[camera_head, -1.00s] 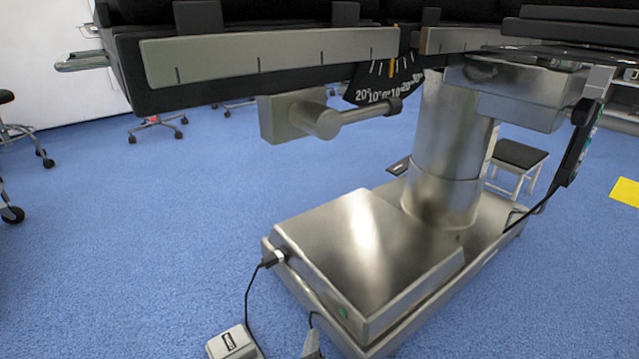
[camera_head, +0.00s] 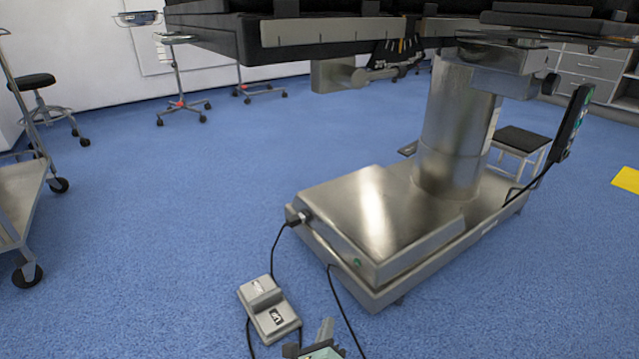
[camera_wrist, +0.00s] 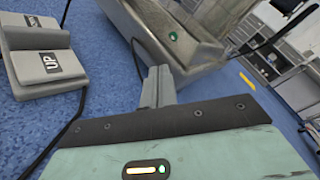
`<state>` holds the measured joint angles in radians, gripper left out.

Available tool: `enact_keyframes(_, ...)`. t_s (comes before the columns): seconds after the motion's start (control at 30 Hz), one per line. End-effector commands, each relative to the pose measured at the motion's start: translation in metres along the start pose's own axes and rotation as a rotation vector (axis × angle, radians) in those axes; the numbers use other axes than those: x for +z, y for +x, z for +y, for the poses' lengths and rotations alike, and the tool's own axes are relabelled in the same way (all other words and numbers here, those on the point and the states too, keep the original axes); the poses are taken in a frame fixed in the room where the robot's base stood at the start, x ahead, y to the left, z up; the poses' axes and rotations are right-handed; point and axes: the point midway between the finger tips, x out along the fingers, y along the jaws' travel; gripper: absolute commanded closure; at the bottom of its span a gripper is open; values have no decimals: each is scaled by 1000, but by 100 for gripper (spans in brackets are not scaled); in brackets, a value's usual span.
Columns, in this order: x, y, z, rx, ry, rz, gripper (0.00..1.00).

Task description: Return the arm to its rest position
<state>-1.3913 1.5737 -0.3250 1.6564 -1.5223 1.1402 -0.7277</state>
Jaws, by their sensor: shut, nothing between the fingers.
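My gripper (camera_head: 325,330) shows at the bottom edge of the head view, with only its fingers and a bit of its pale green body in sight. In the wrist view my gripper (camera_wrist: 158,85) has its two grey fingers together, with nothing between them. The fingers point toward the operating table's base and touch nothing that I can see. The rest of my arm is out of view.
The operating table's metal base (camera_head: 370,225) stands ahead, its dark top (camera_head: 330,30) overhanging. A foot pedal (camera_head: 270,308) with cables lies just left of my gripper, also in the wrist view (camera_wrist: 40,60). A trolley (camera_head: 18,200) stands left, a stool (camera_head: 520,140) behind. Blue floor between is clear.

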Motion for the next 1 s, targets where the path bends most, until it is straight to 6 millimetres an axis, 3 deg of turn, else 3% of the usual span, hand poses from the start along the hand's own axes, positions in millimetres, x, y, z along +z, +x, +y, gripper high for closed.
enact_keyframes(0.27, 8, 0, -39, -68, 148, 169, 100)
enact_keyframes(0.47, 15, -5, -82, -152, 321, 357, 100)
enact_keyframes(0.67, 32, -26, -147, -295, 606, 643, 100)
enact_keyframes(1.0, 86, -98, -268, -622, 1204, 1147, 100)
